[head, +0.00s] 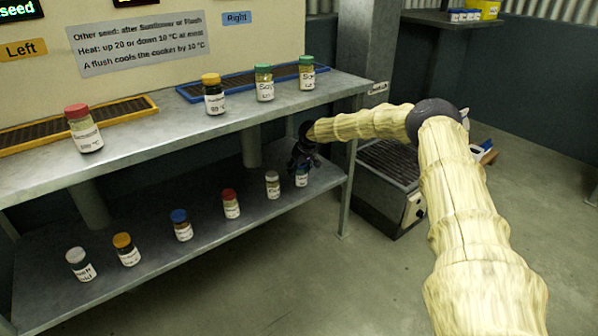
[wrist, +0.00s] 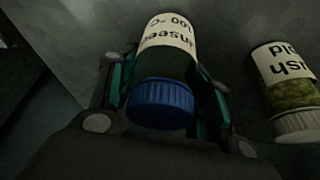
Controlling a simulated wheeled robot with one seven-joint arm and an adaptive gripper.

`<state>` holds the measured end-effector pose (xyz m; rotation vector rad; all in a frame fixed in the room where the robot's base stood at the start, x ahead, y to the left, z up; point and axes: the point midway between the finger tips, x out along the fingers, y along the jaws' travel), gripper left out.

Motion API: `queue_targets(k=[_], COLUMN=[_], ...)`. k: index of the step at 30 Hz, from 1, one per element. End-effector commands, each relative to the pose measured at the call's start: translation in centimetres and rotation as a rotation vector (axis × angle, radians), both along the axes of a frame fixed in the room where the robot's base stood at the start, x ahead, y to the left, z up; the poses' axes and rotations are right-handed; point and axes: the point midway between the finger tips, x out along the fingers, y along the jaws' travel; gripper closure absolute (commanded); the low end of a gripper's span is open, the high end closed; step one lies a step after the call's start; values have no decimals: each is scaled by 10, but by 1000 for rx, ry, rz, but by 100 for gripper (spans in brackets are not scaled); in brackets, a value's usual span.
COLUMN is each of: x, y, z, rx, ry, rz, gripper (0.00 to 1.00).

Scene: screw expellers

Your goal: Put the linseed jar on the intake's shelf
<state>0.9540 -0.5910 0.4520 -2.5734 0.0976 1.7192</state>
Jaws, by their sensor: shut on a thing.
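The linseed jar (wrist: 163,100) has a blue lid and a white label that partly reads "nseed" and "100 °C" in the wrist view. My gripper (head: 304,157) is shut on it, with a finger on each side. In the head view the jar (head: 302,178) shows below my gripper at the right end of the lower shelf (head: 215,232). I cannot tell whether it still touches that shelf. The upper shelf (head: 170,130) runs above, under the panel with the "Left" and "Right" signs.
A white-lidded jar (wrist: 290,92) stands close beside the held one. Several jars line the lower shelf. On the upper shelf stand a red-lidded jar (head: 83,128), a yellow-lidded jar (head: 213,95) and two green-lidded jars. Orange-framed (head: 152,107) and blue-framed (head: 190,96) grates lie behind them.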

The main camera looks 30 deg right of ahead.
Motion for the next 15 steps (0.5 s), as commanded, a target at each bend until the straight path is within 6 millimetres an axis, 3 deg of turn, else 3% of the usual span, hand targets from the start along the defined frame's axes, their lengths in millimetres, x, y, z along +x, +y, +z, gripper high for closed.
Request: queue_targets(k=[4, 5, 8, 15], x=[0, 0, 0, 0], y=[0, 0, 0, 0], z=[-4, -3, -3, -3], rx=[0, 0, 0, 0], ry=[0, 1, 1, 1], rz=[0, 0, 0, 0], gripper=[87, 48, 30, 30])
